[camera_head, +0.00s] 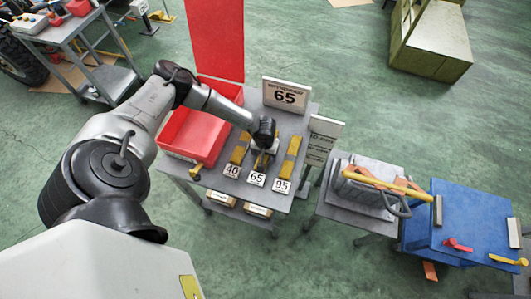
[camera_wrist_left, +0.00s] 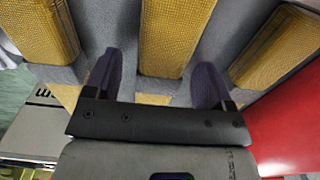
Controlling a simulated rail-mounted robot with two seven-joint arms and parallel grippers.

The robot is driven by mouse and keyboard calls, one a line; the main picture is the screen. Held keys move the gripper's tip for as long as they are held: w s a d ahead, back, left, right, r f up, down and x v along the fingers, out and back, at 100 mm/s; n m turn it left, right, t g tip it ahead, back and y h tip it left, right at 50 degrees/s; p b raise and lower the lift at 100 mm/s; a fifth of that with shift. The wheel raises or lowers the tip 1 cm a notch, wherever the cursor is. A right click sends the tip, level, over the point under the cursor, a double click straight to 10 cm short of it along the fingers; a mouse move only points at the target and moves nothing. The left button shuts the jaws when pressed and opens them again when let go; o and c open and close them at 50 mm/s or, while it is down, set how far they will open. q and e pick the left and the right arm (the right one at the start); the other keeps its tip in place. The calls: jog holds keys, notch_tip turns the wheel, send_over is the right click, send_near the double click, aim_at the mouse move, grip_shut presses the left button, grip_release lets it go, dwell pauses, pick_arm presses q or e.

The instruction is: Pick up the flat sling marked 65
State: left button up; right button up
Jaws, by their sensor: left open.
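Three flat yellow woven slings lie side by side on the grey cart (camera_head: 300,122), with tags 40, 65 and 95 along its front edge. The sling marked 65 (camera_head: 260,163) is the middle one, largely hidden by my left gripper (camera_head: 266,147) in the head view. The sling marked 40 (camera_head: 240,148) is to its left and the sling marked 95 (camera_head: 290,155) to its right. In the left wrist view, the middle sling (camera_wrist_left: 175,35) lies between the lines of the two spread fingers of my left gripper (camera_wrist_left: 156,78). The gripper is open and empty. My right gripper is out of view.
A sign reading 65 (camera_head: 286,95) stands at the cart's back. A red bin (camera_head: 205,135) is at the cart's left. A side sign (camera_head: 322,140) stands at its right edge. A smaller table (camera_head: 350,213) and a blue box (camera_head: 462,222) are further right.

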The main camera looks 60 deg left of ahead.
pick_arm(q)
jog(key=shift+f, duration=0.45)
jog(key=shift+c, duration=0.3)
jog(key=c, duration=1.2)
jog(key=shift+o, duration=0.2)
jog(key=shift+r, duration=0.1)
